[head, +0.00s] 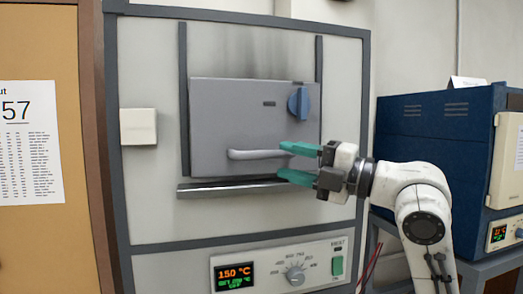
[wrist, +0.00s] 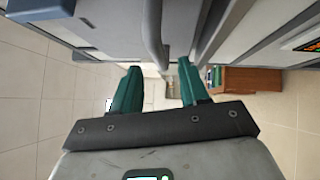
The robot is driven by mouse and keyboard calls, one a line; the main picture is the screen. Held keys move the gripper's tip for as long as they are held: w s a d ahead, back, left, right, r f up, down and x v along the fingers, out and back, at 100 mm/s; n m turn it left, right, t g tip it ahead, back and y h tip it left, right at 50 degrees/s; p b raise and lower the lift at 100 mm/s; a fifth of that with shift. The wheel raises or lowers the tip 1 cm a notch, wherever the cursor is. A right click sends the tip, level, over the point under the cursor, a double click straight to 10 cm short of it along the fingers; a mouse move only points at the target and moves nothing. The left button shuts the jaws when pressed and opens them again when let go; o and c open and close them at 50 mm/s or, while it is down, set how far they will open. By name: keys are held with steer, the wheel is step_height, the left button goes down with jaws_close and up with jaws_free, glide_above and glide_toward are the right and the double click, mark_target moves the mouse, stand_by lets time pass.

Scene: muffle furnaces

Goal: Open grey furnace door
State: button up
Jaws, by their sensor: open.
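The grey furnace door (head: 225,112) is a flat panel between two dark vertical rails, with its lower edge just above a metal ledge; it looks closed. Its horizontal bar handle (head: 256,154) runs along the lower part. My gripper (head: 281,161), with green fingers, is open at the handle's right end, one finger above and one below the bar's level. In the wrist view, the handle (wrist: 153,30) reaches down between the finger tips (wrist: 158,68). I cannot tell whether they touch it.
The metal ledge (head: 232,188) juts out below the door. A control panel (head: 283,267) with a display and dial is lower down. A blue furnace (head: 430,130) stands at right, close to my arm. A brown board (head: 40,240) is at left.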

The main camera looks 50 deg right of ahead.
mark_target(272, 156)
steer(key=p+x, duration=0.1)
steer(key=x, duration=0.5)
steer(key=shift+w, duration=0.1)
jaws_close()
stand_by(0.3)
